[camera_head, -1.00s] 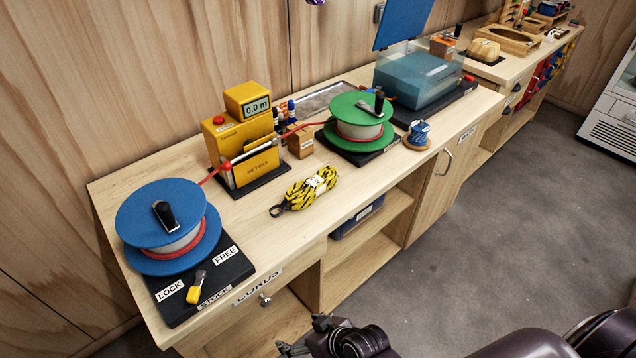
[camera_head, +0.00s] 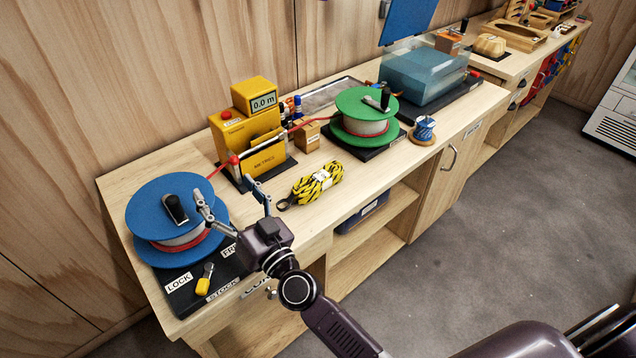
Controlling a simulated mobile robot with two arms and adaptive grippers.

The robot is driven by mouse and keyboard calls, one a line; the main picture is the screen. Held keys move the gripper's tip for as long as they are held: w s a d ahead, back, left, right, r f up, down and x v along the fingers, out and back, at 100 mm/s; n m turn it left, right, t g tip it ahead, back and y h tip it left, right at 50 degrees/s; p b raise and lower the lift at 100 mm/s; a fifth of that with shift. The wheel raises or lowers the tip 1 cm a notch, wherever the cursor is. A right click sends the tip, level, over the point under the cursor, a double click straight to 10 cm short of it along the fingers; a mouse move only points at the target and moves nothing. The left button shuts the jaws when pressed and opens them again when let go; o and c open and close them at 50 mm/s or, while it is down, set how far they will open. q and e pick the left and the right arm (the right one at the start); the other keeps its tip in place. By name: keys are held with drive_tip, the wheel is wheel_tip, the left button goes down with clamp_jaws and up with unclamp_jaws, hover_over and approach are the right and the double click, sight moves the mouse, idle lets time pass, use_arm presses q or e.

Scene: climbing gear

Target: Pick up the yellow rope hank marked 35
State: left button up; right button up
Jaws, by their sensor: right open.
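The yellow rope hank (camera_head: 318,185) with black marks lies on the wooden bench top, in front of the metering box and the green reel. A white label wraps its middle; its number is too small to read. A dark loop sticks out at its left end. My right gripper (camera_head: 229,198) is open and empty, its fingers spread above the bench between the blue reel and the hank. It is to the left of the hank and apart from it. My left gripper is out of view.
Behind the hank are the yellow metering box (camera_head: 243,135) and a red cord to the green reel (camera_head: 366,118). A small blue spool (camera_head: 424,130) stands further right. Bare bench surrounds the hank's front.

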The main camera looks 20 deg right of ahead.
drive_tip(key=w+d+m+t+h, duration=0.1)
drive_tip(key=w+d+m+h, duration=0.4)
drive_tip(key=h, duration=0.2)
drive_tip(key=m+g+h, duration=0.4)
drive_tip(key=g+h, duration=0.5)
drive_tip(key=g, duration=0.1)
approach(301, 191)
drive_tip(key=x, duration=0.3)
drive_tip(key=shift+w+d+r, duration=0.1)
drive_tip(key=shift+w+d, duration=0.05)
drive_tip(key=shift+w, duration=0.2)
drive_tip(key=shift+w+d, duration=0.1)
drive_tip(key=shift+d, duration=0.1)
drive_tip(key=x, duration=0.5)
drive_tip(key=p+x, duration=0.1)
drive_tip(key=x, duration=0.1)
drive_tip(key=shift+d+f, duration=0.1)
drive_tip(key=shift+f, duration=0.3)
drive_tip(key=c, duration=1.3)
drive_tip(key=shift+c, duration=1.1)
